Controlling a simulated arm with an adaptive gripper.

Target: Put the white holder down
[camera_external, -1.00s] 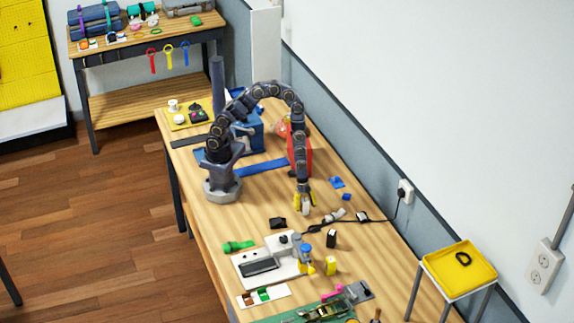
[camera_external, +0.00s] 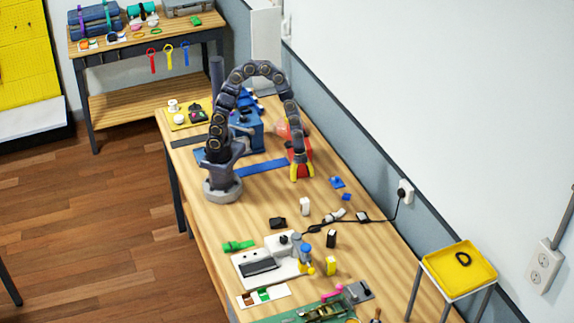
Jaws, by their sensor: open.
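The white holder (camera_external: 305,206) is a small upright white block. It stands on the wooden workbench (camera_external: 215,225), on a bare part of the top near the middle. My gripper (camera_external: 301,178) has yellow fingers pointing down and is open. It is above and behind the holder in the picture, apart from it, with nothing seen between its fingers. A red object stands partly hidden behind my gripper.
A black block (camera_external: 278,223) lies just left of and in front of the holder. A black cable (camera_external: 320,225) and small blue pieces (camera_external: 337,183) are to the right. A white device (camera_external: 265,262) stands further forward. Bare wood lies left of the holder.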

